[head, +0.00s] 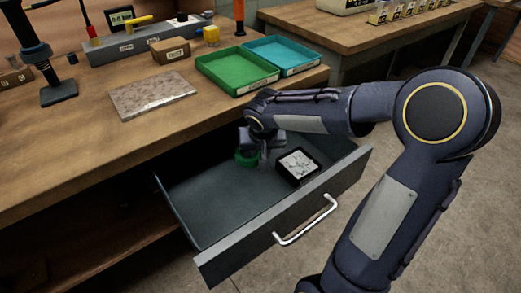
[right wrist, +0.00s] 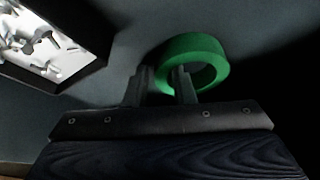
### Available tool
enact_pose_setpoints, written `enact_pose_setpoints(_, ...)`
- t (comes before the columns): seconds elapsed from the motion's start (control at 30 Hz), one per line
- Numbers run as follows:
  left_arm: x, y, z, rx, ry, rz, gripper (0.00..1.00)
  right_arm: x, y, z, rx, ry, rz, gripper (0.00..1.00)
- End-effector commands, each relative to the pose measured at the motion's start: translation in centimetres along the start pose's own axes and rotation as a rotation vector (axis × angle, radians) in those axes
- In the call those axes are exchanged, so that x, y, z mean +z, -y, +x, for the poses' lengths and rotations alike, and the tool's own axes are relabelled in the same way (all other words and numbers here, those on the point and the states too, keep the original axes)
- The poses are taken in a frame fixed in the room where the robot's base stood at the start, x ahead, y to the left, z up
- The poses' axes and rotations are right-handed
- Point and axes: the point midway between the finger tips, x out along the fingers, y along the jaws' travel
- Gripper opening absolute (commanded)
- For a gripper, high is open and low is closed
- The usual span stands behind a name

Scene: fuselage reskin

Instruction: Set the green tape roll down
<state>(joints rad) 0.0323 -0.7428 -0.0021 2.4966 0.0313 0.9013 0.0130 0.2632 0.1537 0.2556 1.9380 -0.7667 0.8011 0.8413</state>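The green tape roll (head: 246,158) is inside the open drawer, towards its back, low over or on the drawer floor; I cannot tell whether it touches. My right gripper (head: 263,155) reaches down into the drawer beside it. In the right wrist view, the roll (right wrist: 208,52) is a thick green ring at the fingertips. One finger of my right gripper (right wrist: 163,82) is at the ring's hole and the other is outside, with the ring's wall between them. The fingers look closed on that wall. My left gripper is not in view.
The grey drawer (head: 215,205) stands pulled out below the workbench. The drawer floor at left is clear. Green (head: 222,82) and blue trays stand on the bench above.

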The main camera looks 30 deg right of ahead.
Motion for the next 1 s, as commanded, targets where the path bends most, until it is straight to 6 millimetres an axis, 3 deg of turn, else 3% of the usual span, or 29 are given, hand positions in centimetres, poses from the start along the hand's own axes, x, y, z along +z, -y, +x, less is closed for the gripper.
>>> enact_pose_setpoints(0.33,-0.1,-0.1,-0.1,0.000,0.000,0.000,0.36,-0.1,0.0,-0.1,0.000,0.000,0.000,0.32)
enact_pose_setpoints(0.47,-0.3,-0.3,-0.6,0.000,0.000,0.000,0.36,-0.3,0.0,-1.1,-0.001,-0.003,0.000,0.32)
enact_pose_setpoints(0.8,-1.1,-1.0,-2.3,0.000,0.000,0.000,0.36,-0.3,0.1,-8.2,-0.002,-0.005,0.000,0.32)
enact_pose_setpoints(1.0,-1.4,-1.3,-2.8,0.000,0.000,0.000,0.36,-0.3,0.1,-11.3,-0.001,-0.004,0.000,0.32)
